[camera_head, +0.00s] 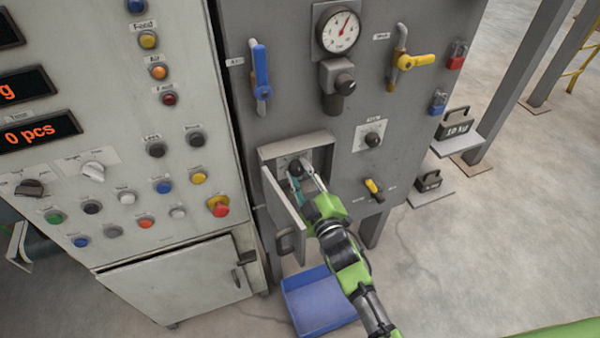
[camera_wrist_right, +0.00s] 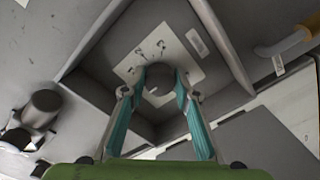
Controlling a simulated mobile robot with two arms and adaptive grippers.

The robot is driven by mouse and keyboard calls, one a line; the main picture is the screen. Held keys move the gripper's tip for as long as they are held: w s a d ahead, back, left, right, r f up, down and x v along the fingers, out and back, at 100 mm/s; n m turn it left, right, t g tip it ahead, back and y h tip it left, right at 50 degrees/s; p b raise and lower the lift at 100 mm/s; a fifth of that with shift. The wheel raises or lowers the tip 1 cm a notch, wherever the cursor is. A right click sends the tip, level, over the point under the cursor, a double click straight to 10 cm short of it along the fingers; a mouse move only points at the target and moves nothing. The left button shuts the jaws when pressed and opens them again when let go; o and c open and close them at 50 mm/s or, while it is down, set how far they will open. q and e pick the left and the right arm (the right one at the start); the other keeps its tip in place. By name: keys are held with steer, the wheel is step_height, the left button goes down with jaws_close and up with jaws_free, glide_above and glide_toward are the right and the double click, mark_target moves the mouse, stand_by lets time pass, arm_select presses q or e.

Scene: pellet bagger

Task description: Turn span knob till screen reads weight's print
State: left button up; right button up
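The span knob (camera_head: 297,168) is a dark round knob inside a small recessed box on the grey panel, whose door (camera_head: 284,208) hangs open. It also shows in the right wrist view (camera_wrist_right: 159,84) on a pale marked plate. My right gripper (camera_head: 303,178) reaches into the box, its teal-padded fingers (camera_wrist_right: 160,80) closed against both sides of the knob. The weight (camera_head: 456,124) at the right is dark and printed "10 kg". Orange screens at the left are partly cut off; the upper screen (camera_head: 22,88) shows only "g", the lower (camera_head: 40,131) "0 pcs". My left gripper is out of view.
Box walls surround my right fingers closely. A gauge (camera_head: 340,30), a blue lever (camera_head: 260,75) and a yellow valve handle (camera_head: 415,61) sit above. A blue bin (camera_head: 318,302) stands on the floor below. A smaller dark weight (camera_head: 428,181) rests at the right.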

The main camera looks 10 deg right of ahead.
steer(key=shift+m, duration=0.3)
steer(key=shift+m+p, duration=0.35)
steer(key=shift+m, duration=0.85)
steer(key=m, duration=0.3)
steer(key=shift+m, duration=0.4)
steer(key=m, duration=0.3)
steer(key=shift+a+m+p, duration=0.1)
steer(key=shift+m+p, duration=0.2)
steer(key=shift+p, duration=0.1)
steer(key=shift+m, duration=1.8)
steer(key=shift+f, duration=0.1)
steer(key=o, duration=1.1)
